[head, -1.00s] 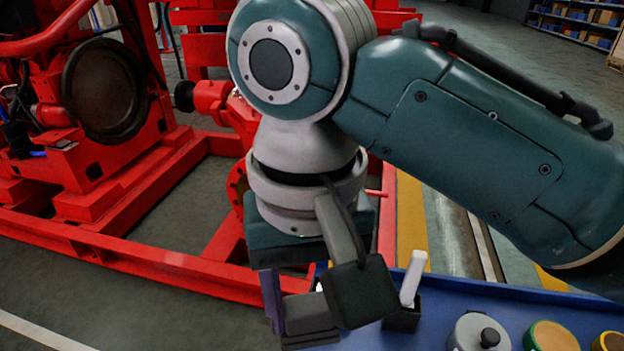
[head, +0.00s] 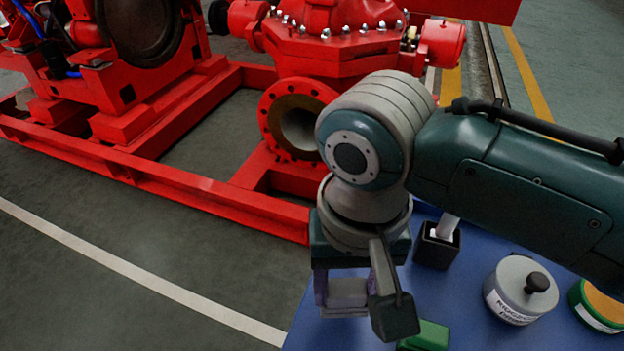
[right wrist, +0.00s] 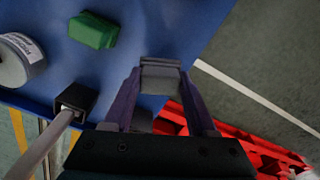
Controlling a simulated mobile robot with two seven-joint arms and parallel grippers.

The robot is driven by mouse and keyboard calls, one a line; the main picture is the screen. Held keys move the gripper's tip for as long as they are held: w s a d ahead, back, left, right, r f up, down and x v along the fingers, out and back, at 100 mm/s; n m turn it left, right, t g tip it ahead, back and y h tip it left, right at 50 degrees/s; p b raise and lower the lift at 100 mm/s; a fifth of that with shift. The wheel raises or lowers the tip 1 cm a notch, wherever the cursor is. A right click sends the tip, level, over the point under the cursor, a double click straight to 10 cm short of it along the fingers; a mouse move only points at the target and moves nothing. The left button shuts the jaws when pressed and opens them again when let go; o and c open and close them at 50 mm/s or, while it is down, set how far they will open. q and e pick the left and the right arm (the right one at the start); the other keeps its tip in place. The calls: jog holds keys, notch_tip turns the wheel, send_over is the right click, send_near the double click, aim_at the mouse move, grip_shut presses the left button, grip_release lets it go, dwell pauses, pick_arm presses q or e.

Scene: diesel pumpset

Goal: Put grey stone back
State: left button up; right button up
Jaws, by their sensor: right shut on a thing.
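The grey stone (head: 346,292) is a small grey block between the purple fingers of my right gripper (head: 345,298), over the left part of the blue tabletop (head: 450,290). In the right wrist view the stone (right wrist: 160,76) sits across both fingertips of the right gripper (right wrist: 160,88), which is shut on it. A gap between stone and tabletop cannot be judged. A green block (head: 426,336) lies to the right of the gripper; it also shows in the right wrist view (right wrist: 93,30). My left gripper is not in view.
A black square holder (head: 437,250) with a pale stick stands behind the gripper. A grey lidded pot (head: 520,290) and a green-and-orange round container (head: 598,306) stand to the right. The red pumpset (head: 330,45) is beyond the table. Open floor lies left.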

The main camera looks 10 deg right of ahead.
aim_at(344, 303)
notch_tip(344, 303, down, 3)
jog(key=shift+f+b, duration=0.1)
jog(key=shift+b, duration=0.7)
jog(key=shift+f, duration=0.25)
jog(key=shift+f, duration=0.15)
jog(key=o, duration=1.2)
